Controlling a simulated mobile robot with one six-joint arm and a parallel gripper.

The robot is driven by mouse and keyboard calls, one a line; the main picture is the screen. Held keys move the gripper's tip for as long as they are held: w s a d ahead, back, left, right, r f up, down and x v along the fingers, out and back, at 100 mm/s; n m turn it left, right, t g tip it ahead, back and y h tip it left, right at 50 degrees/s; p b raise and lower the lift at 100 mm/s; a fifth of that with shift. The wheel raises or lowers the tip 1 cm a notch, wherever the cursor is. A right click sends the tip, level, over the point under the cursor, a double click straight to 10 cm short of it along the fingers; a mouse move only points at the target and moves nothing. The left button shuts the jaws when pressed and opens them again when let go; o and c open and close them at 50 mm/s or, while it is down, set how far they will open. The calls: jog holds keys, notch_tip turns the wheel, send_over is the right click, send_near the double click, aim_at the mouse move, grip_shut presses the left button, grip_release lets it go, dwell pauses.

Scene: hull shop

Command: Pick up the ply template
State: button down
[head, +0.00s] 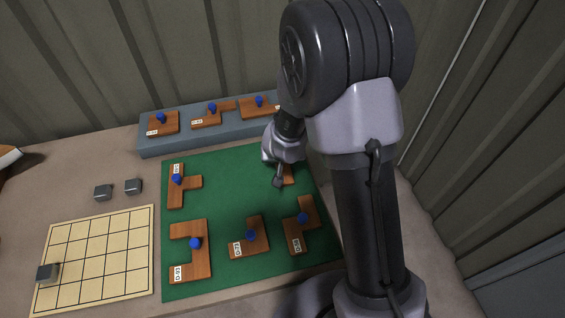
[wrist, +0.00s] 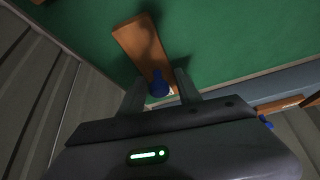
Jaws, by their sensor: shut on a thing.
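A brown wooden ply template (wrist: 138,38) with a blue knob (wrist: 158,84) lies at the middle top of the wrist view, over the green mat. My gripper (wrist: 160,92) is shut on its knob, with one finger on each side. In the head view my gripper (head: 278,182) is over the right back part of the mat. Only a small part of the template (head: 289,176) shows there, beside the fingers; my arm hides the rest. Its label cannot be read. I cannot tell whether it touches the mat.
Several other blue-knobbed wooden pieces (head: 196,262) lie on the green mat (head: 220,190). A grey-blue ledge (head: 180,143) behind holds three more. A gridded board (head: 100,240) is at left, with a grey block (head: 47,272) on it and two blocks (head: 103,193) behind. Corrugated walls stand close behind.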

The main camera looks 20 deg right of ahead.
notch_tip(320, 180, up, 4)
jog(key=p, duration=0.4)
jog(key=d+b, duration=0.9)
jog(key=d, duration=0.9)
jog(key=shift+f+b, duration=0.2)
jog(key=shift+b, duration=0.2)
notch_tip(320, 180, up, 7)
jog(key=p, duration=0.5)
jog(key=shift+p, duration=0.35)
